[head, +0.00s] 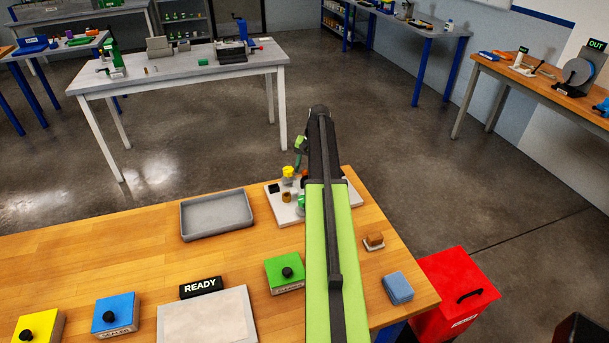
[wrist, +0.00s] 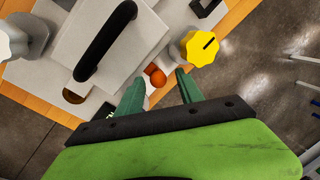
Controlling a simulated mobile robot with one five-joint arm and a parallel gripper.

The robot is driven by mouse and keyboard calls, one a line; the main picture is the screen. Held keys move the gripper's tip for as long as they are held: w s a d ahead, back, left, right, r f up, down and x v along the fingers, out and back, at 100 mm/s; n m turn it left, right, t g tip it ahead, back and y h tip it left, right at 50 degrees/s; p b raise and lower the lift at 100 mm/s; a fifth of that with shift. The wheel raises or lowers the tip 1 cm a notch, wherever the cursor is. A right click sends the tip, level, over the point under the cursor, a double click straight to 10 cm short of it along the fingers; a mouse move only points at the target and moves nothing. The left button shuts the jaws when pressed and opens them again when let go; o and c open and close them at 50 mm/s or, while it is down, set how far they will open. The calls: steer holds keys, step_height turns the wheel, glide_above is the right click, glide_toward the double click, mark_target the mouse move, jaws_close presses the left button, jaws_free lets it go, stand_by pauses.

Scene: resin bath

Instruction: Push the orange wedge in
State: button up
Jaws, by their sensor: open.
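A small orange-red piece (wrist: 156,76), which seems to be the orange wedge, shows in the wrist view on the pale bath unit (wrist: 75,68). It lies just beyond and between the two fingertips of my gripper (wrist: 156,80), with no clear contact. The gripper's dark green fingers are apart, with nothing held between them. A yellow knob (wrist: 200,47) is just beyond the right finger. In the head view a bit of orange (head: 305,173) shows beside my arm, which hides much of the unit (head: 286,213). The wedge's slot cannot be made out.
A black handle (wrist: 106,40) rises from the unit close to the left finger. A grey tray (head: 184,222) stands to the left on the bench. A green box (head: 280,275), blue pads (head: 398,287) and a brown block (head: 374,240) flank my arm.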

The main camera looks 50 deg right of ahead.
jaws_close()
steer(key=shift+a, duration=0.1)
stand_by(1.2)
